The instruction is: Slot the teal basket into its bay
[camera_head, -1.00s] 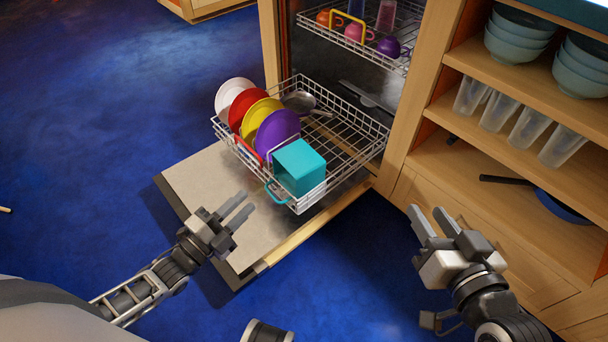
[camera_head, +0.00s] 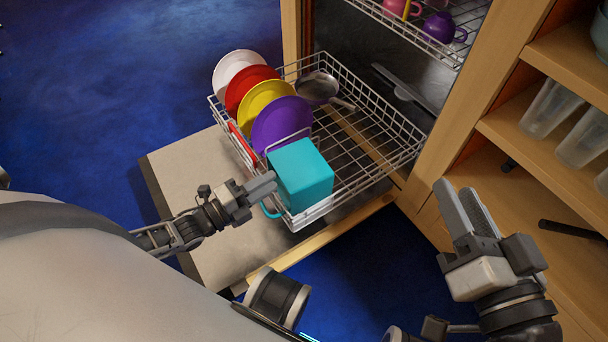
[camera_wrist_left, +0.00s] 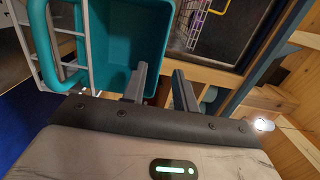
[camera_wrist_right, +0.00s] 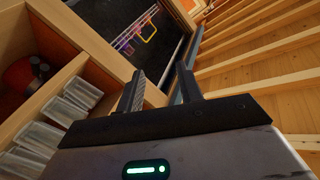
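The teal basket (camera_head: 303,172) sits in the near corner of the dishwasher's pulled-out lower rack (camera_head: 372,165), beside the purple plate. Its teal handle hangs at the rack's near left side. In the left wrist view the basket (camera_wrist_left: 128,40) and its looped handle (camera_wrist_left: 55,50) fill the upper left. My left gripper (camera_head: 268,184) is at the basket's near left side; its two fingers stand apart with nothing between them in the left wrist view. My right gripper (camera_head: 462,208) is open and empty, right of the rack. Which bay is the basket's own, I cannot tell.
White, red, yellow and purple plates (camera_head: 281,122) stand in the rack, with a pan (camera_head: 318,87) behind. The dishwasher's open door (camera_head: 185,180) lies below. A wooden shelf unit with clear cups (camera_head: 548,108) stands at right. Blue floor is free at left.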

